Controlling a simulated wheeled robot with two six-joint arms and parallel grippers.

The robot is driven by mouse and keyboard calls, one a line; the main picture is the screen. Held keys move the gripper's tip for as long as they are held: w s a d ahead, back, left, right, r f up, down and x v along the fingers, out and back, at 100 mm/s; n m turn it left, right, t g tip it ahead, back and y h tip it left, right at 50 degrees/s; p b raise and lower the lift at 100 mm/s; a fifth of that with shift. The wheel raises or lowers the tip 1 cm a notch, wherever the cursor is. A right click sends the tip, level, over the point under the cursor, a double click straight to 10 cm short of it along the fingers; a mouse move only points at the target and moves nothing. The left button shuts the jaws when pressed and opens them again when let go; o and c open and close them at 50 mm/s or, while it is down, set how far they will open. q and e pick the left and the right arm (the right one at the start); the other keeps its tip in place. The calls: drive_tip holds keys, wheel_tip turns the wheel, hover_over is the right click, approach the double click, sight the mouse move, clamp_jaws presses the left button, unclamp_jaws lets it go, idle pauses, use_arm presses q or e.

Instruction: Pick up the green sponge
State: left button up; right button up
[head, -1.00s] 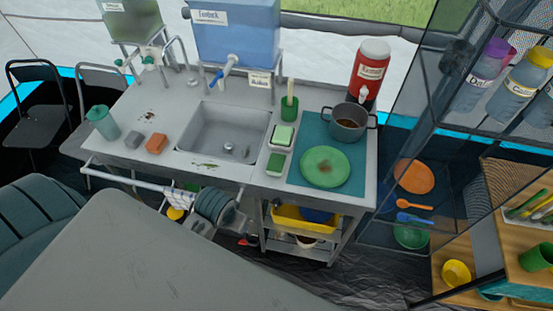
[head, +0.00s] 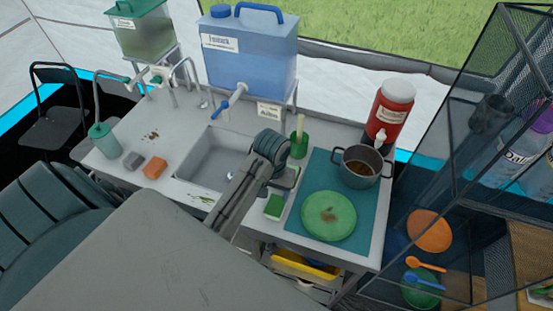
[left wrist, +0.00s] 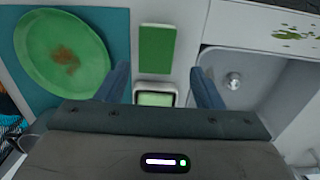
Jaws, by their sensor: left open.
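The green sponge (head: 274,206) lies flat on the steel counter, just left of the teal mat, in the head view. In the left wrist view the sponge (left wrist: 157,48) is a plain green rectangle, fully visible ahead of my fingers. My left gripper (left wrist: 161,82) is open and empty above the counter, with its fingers apart over a dish holding a pale green block (left wrist: 155,98). The sponge lies beyond the fingertips, roughly in line with the gap between them. In the head view my left arm mostly hides that dish. My right gripper is not in view.
A sink (head: 205,165) is left of the sponge. A green plate (head: 329,215) and a grey pot (head: 362,166) stand on the mat (head: 310,180) to the right. A green cup with a brush (head: 299,143) is behind. An orange block (head: 155,167) lies left of the sink.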

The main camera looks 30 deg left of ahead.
sight(276, 205)
use_arm(q)
drive_tip(key=shift+f+b, duration=0.5)
drive_tip(key=shift+f, duration=0.4)
drive_tip(key=shift+w+f+p, duration=0.1)
drive_tip(key=shift+f+p, duration=0.3)
drive_tip(key=shift+p, duration=0.15)
drive_tip(key=f, duration=0.1)
drive_tip(key=f+p, duration=0.2)
drive_tip(key=shift+w+d+f, duration=0.1)
drive_tip(key=shift+w+f, duration=0.25)
drive_tip(key=shift+f, duration=0.05)
wheel_tip(276, 205, down, 3)
drive_tip(key=shift+f+p, duration=0.1)
drive_tip(key=shift+p, duration=0.25)
drive_tip(key=c, duration=0.7)
drive_tip(key=shift+c, duration=0.4)
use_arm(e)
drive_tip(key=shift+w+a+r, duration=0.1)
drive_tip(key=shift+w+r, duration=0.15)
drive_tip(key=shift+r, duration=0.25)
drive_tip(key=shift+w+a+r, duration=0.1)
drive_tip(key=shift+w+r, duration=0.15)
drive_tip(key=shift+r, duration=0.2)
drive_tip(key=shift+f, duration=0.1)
